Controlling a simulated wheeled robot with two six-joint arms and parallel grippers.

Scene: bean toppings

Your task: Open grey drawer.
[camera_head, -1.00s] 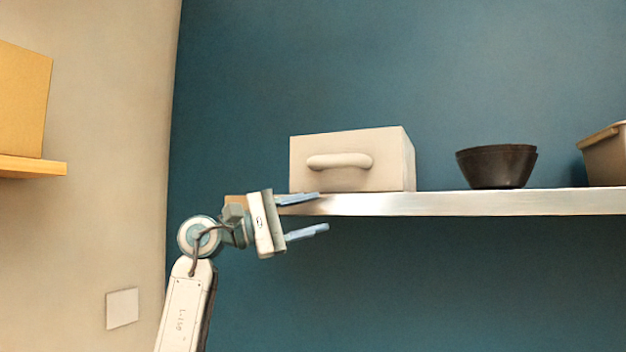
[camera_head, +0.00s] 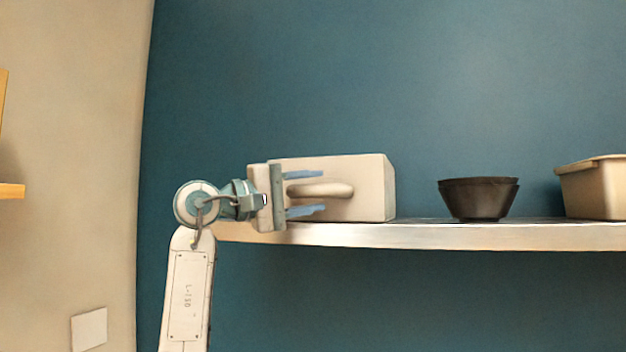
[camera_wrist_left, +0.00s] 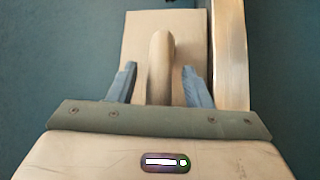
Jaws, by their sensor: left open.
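The drawer box (camera_head: 373,188) is pale beige-grey and sits at the left end of a shelf in the head view. Its bar handle (camera_head: 322,190) sticks out from the front face. My left gripper (camera_head: 305,192) is open, one blue finger above the handle and one below it. In the left wrist view, the handle (camera_wrist_left: 160,65) stands between the two open fingers (camera_wrist_left: 160,88), with gaps visible on both sides. The drawer front (camera_wrist_left: 137,37) lies behind it. The drawer looks shut. My right gripper is not in view.
The shelf (camera_head: 450,236) runs to the right. Stacked dark bowls (camera_head: 478,199) and a beige bin (camera_head: 596,190) stand on it, right of the drawer box. A wooden ledge (camera_head: 12,191) is at the far left. Space below the shelf is clear.

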